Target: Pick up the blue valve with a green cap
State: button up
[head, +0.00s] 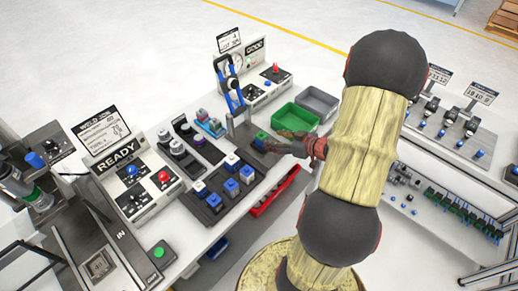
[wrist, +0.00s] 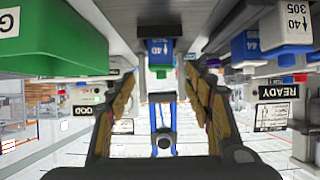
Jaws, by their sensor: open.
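The blue valve with a green cap (head: 261,139) stands at the right end of the dark fixture, beside the blue-handled press. In the wrist view, which looks upside down, the blue valve (wrist: 158,47) hangs from the top centre, its green cap lowest. My gripper (head: 276,141) is to the right of the valve, its fingers pointing at it. In the wrist view my gripper (wrist: 163,76) is open and empty, one finger on each side of the valve's line. The valve appears just beyond the fingertips; I cannot tell the exact gap. My arm hides part of the table's right side.
A green bin (head: 295,117) and a grey bin (head: 317,102) stand just behind my gripper. Several blue-and-white valves (head: 231,187) sit on a dark tray nearer the front. The blue-handled press (head: 230,82) stands behind the valve. A red tray (head: 274,191) lies below the table edge.

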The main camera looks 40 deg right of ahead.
aim_at(263, 136)
jog(key=b+x, duration=0.1)
jog(key=x, duration=0.1)
jog(key=shift+w+f, duration=0.25)
jog(key=shift+w, duration=0.05)
jog(key=b+x, duration=0.1)
jog(key=x, duration=0.1)
jog(key=b+x, duration=0.1)
jog(key=x, duration=0.2)
jog(key=shift+w+a+r, duration=0.1)
jog(key=shift+w+r, duration=0.05)
jog(key=shift+r, duration=0.1)
jog(key=c, duration=0.4)
jog(key=c, duration=0.9)
jog(key=shift+r, duration=0.1)
